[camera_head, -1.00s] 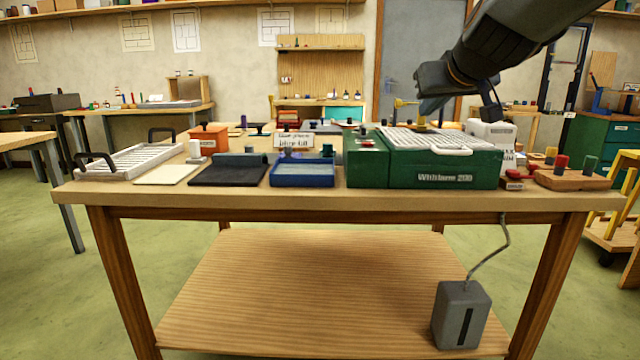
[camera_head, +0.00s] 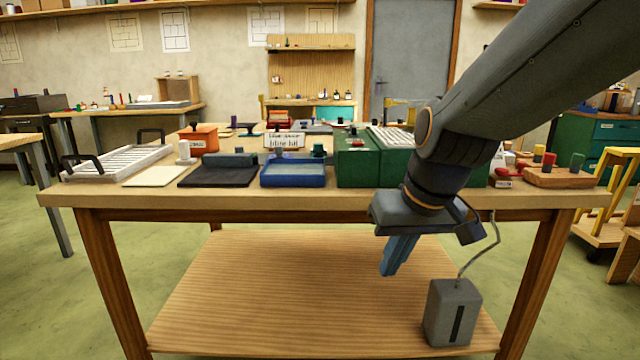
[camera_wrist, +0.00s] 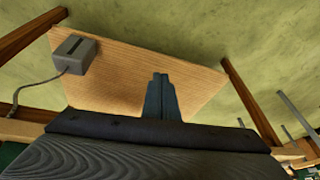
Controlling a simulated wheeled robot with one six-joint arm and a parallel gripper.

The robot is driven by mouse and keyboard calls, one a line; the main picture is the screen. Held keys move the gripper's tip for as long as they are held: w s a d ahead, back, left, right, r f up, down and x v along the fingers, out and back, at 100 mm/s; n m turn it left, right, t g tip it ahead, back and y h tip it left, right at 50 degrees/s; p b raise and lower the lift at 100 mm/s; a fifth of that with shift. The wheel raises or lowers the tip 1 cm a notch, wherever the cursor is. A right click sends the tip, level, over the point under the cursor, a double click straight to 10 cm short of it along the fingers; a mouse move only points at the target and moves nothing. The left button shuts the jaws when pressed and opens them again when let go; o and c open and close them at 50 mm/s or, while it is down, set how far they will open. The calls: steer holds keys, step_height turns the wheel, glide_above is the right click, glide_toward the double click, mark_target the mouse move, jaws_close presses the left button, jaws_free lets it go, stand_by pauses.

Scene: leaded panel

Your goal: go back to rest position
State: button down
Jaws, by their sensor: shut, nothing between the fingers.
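My gripper (camera_head: 392,272) hangs in front of the workbench (camera_head: 130,201), fingers pointing down, below the level of the bench top. Its blue-grey fingers are closed together with nothing between them. In the wrist view the shut fingers (camera_wrist: 161,78) show against the lower wooden shelf (camera_wrist: 120,62). My arm comes in from the upper right and hides part of the green machine (camera_head: 358,165) on the bench.
On the bench stand a white rack (camera_head: 120,165), an orange box (camera_head: 205,138), a black mat (camera_head: 220,177), a blue tray (camera_head: 292,180) and a wooden block with coloured pegs (camera_head: 553,178). A grey box (camera_head: 452,315) with a cable sits on the lower shelf. Yellow steps (camera_head: 610,200) stand at right.

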steer(key=s+f+g+h, duration=0.1)
steer(key=s+f+g, duration=0.15)
steer(key=s, duration=0.35)
steer(key=s+f+g, duration=0.1)
steer(key=s+f, duration=0.3)
steer(key=s, duration=0.2)
steer(key=d+r+m+p, duration=0.2)
steer(key=d+r+p, duration=0.4)
steer(key=p, duration=0.7)
steer(key=shift+s+d+r+h+p, duration=0.3)
steer(key=shift+d+r+h+p, duration=0.1)
steer(key=shift+d, duration=0.15)
